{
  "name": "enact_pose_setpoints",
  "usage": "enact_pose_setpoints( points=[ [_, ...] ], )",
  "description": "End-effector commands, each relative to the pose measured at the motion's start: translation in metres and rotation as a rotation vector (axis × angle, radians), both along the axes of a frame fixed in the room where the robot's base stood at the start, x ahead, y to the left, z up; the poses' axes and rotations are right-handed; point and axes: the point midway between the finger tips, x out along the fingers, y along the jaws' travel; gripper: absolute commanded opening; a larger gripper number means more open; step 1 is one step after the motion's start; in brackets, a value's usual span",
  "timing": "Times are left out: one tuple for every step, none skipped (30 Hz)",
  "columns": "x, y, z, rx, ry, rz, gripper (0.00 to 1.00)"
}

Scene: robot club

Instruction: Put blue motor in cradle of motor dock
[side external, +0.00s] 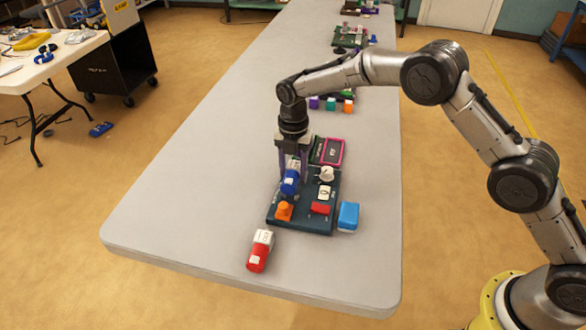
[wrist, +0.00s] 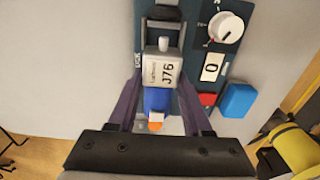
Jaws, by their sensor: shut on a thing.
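The blue motor (side external: 289,182), with a pale end labelled J76 in the wrist view (wrist: 161,72), is between the fingers of my gripper (side external: 292,174). My gripper (wrist: 159,88) is shut on it. The motor is over the left part of the dark motor dock (side external: 302,226). In the wrist view, a grey bracket-like part of the dock (wrist: 163,27), perhaps the cradle, lies just beyond the motor's pale end. I cannot tell whether the motor touches the dock, because the fingers and motor hide that spot.
The dock carries an orange knob (side external: 284,211), a red switch (side external: 320,208) and a white dial (side external: 326,174). A blue box (side external: 348,216) stands at its right. A red-and-white motor (side external: 260,252) lies in front. The table's left side is clear.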

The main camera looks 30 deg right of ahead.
Motion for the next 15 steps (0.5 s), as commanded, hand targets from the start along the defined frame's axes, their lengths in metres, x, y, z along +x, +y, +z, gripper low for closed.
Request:
enact_pose_setpoints(
  points=[
    [0.0004,0.0001,0.0002,0.000,-0.001,0.000,0.00],
    [0.0004,0.0001,-0.0002,0.000,-0.001,0.000,0.00],
    [0.0003,0.0000,-0.0008,0.000,-0.001,0.000,0.00],
    [0.0003,-0.0001,-0.0014,0.000,-0.001,0.000,0.00],
    [0.0003,-0.0001,-0.0021,0.000,-0.001,0.000,0.00],
    [0.0002,-0.0002,-0.0029,0.000,-0.001,0.000,0.00],
    [0.0002,-0.0003,-0.0034,0.000,-0.001,0.000,0.00],
    [0.0002,-0.0002,-0.0037,0.000,-0.001,0.000,0.00],
    [0.0003,-0.0003,-0.0039,0.001,-0.002,0.000,0.00],
    [0.0003,-0.0003,-0.0039,0.001,-0.002,0.000,0.00],
    [0.0003,-0.0003,-0.0039,0.001,-0.002,0.000,0.00],
    [0.0004,-0.0002,-0.0038,0.001,-0.002,0.000,0.00],
    [0.0004,-0.0002,-0.0038,0.001,-0.002,0.000,0.00],
    [0.0004,-0.0002,-0.0038,0.001,-0.002,0.000,0.00],
    [0.0004,-0.0002,-0.0038,0.001,-0.002,0.000,0.00]
  ],
)
